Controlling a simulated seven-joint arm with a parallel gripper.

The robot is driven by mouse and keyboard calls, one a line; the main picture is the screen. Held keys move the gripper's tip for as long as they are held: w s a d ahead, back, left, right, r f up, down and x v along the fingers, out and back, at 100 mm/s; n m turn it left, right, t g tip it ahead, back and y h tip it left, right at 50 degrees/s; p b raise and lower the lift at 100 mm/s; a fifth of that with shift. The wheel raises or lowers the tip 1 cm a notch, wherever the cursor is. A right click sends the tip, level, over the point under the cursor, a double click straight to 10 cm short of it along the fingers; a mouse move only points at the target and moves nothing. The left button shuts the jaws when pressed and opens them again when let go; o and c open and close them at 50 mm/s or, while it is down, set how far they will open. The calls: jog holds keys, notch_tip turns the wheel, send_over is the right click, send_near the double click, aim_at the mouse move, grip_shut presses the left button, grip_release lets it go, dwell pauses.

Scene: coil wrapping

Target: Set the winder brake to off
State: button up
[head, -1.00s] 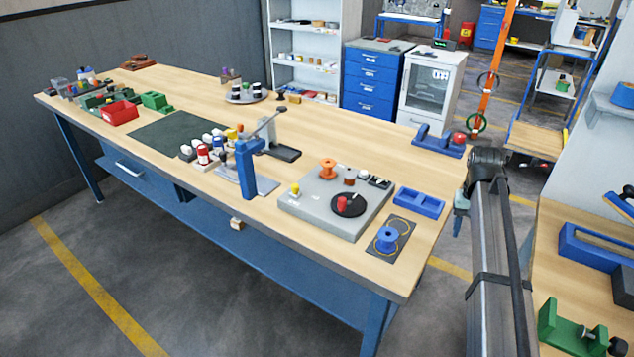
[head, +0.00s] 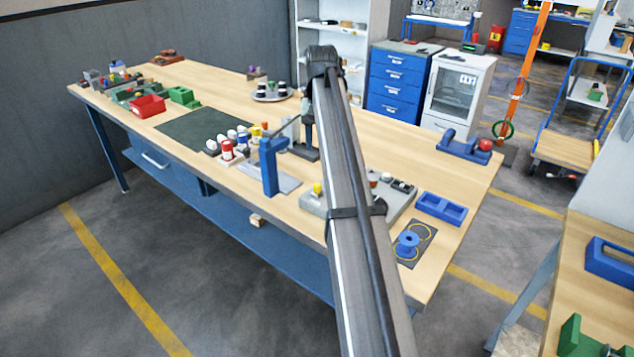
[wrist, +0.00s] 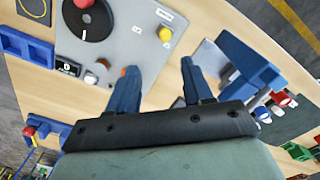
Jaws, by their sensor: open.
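The grey winder unit (head: 312,203) is on the bench, partly hidden behind my arm in the head view. In the wrist view its panel (wrist: 120,38) carries a black disc (wrist: 85,24) with a red knob (wrist: 84,4), a yellow knob (wrist: 165,34) and a small black switch (wrist: 67,68) with a white mark. Black switch parts (head: 403,186) also show in the head view. I cannot tell which control is the brake or read its setting. My gripper (wrist: 158,67) is open and empty above the panel's edge. An orange part (wrist: 123,72) shows beside its left finger.
A blue upright stand (head: 269,165) and red and white bottles (head: 227,150) stand left of the winder. A blue tray (head: 441,208) and a blue spool (head: 407,241) lie to its right. The bench's right end has clear wood.

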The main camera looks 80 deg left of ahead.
aim_at(317, 184)
jog(key=f, duration=0.9)
jog(key=s+f, duration=0.1)
jog(key=f, duration=0.3)
jog(key=shift+a+f, duration=0.1)
jog(key=shift+f, duration=0.15)
grip_shut()
dwell(0.5)
